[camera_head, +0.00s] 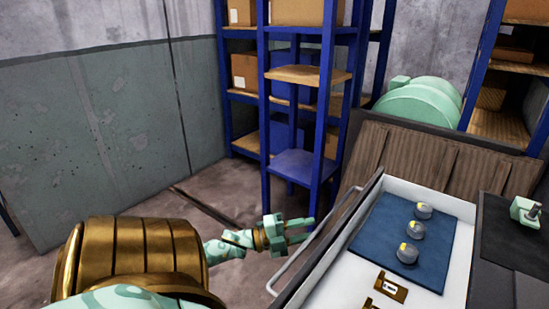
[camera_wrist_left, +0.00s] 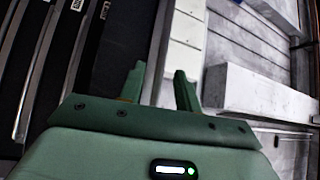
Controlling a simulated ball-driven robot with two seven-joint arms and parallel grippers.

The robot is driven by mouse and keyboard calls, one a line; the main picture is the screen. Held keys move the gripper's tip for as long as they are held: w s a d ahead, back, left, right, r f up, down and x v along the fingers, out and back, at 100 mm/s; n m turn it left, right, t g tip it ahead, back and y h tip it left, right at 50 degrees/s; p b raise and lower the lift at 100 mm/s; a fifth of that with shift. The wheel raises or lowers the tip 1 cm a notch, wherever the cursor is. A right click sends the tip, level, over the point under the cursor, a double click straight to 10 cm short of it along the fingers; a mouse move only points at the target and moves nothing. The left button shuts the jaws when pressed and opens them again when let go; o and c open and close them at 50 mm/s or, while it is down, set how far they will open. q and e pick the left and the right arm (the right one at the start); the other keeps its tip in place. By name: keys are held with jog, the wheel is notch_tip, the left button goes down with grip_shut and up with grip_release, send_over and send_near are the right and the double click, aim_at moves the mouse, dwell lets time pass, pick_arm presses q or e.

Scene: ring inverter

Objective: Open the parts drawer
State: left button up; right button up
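The drawer (camera_head: 318,276) is a white tray, pulled out and open at the top at the lower right of the head view. A pale bar handle (camera_head: 296,259) runs along its left side. My left gripper (camera_head: 312,230) is just left of the handle with its fingers apart and nothing visible between them. I cannot tell if a fingertip touches the bar. The left wrist view shows both green fingers (camera_wrist_left: 160,86) apart, with dark panels and pale surfaces beyond. My right gripper is not in view.
In the drawer, a blue mat (camera_head: 372,240) holds three grey knobs with yellow marks; brass parts (camera_head: 391,288) lie nearer. A dark top (camera_head: 505,245) with a small green device (camera_head: 525,212) is at the right. Blue shelving (camera_head: 262,90) stands behind. Floor left of the handle is mostly clear.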

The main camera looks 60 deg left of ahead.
pick_arm(q)
jog(key=v, duration=1.3)
jog(key=shift+s, duration=0.2)
